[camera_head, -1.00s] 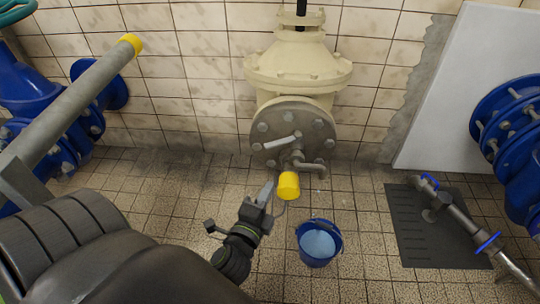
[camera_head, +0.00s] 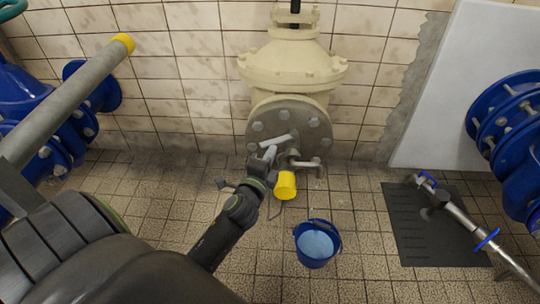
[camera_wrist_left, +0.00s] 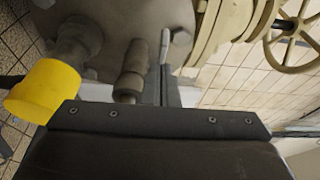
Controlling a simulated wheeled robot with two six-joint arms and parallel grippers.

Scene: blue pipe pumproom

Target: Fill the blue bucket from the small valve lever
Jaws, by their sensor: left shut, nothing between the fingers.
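The blue bucket (camera_head: 301,248) stands upright on the tiles, below and in front of the spout (camera_head: 314,163); a pale blue surface shows inside it. A faint light streak shows under the spout. The small valve lever (camera_head: 278,141) is a pale handle lying slanted across the grey round flange (camera_head: 309,126); it also shows in the left wrist view (camera_wrist_left: 165,45). My left gripper (camera_head: 270,153) is shut and empty, just below the lever's left part. Whether its tips touch the lever I cannot tell. My right gripper is out of view.
A yellow cap (camera_head: 285,186) hangs beside the gripper, left of the spout. Blue pipes (camera_head: 93,88) stand at left and right. A dark mat (camera_head: 415,238) with a metal pipe fitting (camera_head: 455,215) lies at right. Floor around the bucket is clear.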

